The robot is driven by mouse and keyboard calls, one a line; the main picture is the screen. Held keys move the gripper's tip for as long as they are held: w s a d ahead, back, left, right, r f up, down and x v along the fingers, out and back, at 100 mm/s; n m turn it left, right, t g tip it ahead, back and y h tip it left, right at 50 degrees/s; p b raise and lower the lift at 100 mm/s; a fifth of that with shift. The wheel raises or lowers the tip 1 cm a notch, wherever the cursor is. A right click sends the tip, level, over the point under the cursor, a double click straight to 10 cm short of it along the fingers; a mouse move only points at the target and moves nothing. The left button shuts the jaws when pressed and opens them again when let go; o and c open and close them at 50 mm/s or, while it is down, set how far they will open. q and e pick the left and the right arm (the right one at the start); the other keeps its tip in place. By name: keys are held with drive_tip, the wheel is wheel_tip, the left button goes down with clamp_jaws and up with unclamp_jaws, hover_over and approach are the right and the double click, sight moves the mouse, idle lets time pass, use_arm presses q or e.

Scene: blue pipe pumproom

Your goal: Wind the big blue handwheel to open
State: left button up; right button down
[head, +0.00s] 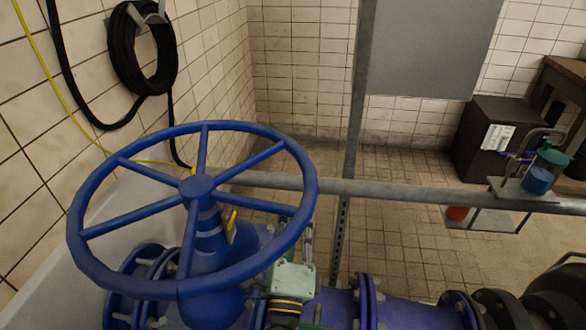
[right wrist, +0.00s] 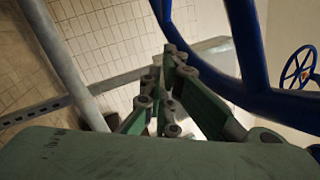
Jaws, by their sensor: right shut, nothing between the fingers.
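The big blue handwheel (head: 310,190) fills the left middle of the head view, with several spokes meeting at a round hub on a blue stem. Its rim and part of its structure also show close up in the right wrist view (right wrist: 280,105). My right gripper (head: 308,228), pale green, is low beside the right part of the rim, fingers pointing up. In the right wrist view its fingers (right wrist: 172,52) are together and empty, with the blue rim close on their right. I cannot tell whether they touch it. My left gripper is not in view.
A grey rail (head: 400,190) runs across behind the wheel and meets an upright post (head: 352,130). Blue pipework (head: 410,312) lies below right. A black hose (head: 140,50) hangs on the left wall. A smaller blue handwheel (right wrist: 298,68) shows in the right wrist view.

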drive_tip(key=a+p+x, duration=0.1)
drive_tip(key=p+x, duration=0.2)
drive_tip(key=x, duration=0.9)
drive_tip(key=shift+a+r, duration=0.4)
drive_tip(key=shift+a, duration=0.45)
drive_tip(key=shift+w, duration=0.15)
drive_tip(key=shift+w+a+n+y+b, duration=0.3)
drive_tip(key=shift+w+n+y, duration=0.1)
drive_tip(key=shift+w+y, duration=0.3)
drive_tip(key=shift+w+a+n+y+b, duration=0.3)
drive_tip(key=shift+w+n+y, duration=0.15)
drive_tip(key=shift+y, duration=0.35)
